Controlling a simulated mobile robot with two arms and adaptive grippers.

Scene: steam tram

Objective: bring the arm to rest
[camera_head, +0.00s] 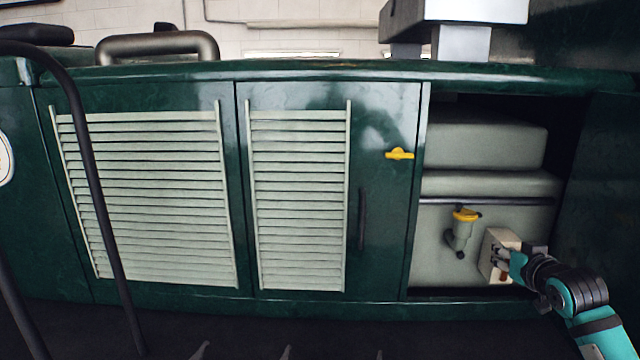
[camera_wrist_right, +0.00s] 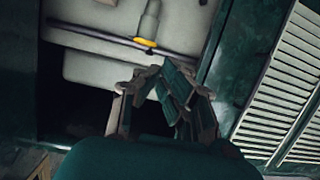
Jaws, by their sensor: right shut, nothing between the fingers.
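My right arm comes in from the lower right in the head view. Its gripper (camera_head: 504,257) is shut and empty, at the open compartment (camera_head: 480,178) on the right of the green side panel. A small beige box (camera_head: 495,250) shows just behind the gripper, partly covered by it; whether they touch I cannot tell. In the right wrist view the gripper's fingers (camera_wrist_right: 146,84) are in front of the pale tank and the dark opening. My left gripper is not in view.
A yellow-topped valve (camera_head: 465,217) is left of the beige box, below a dark horizontal bar (camera_head: 485,201). A door with a yellow latch (camera_head: 399,154) and louvres (camera_head: 299,195) adjoins the opening. A dark curved rail (camera_head: 92,180) stands at the left.

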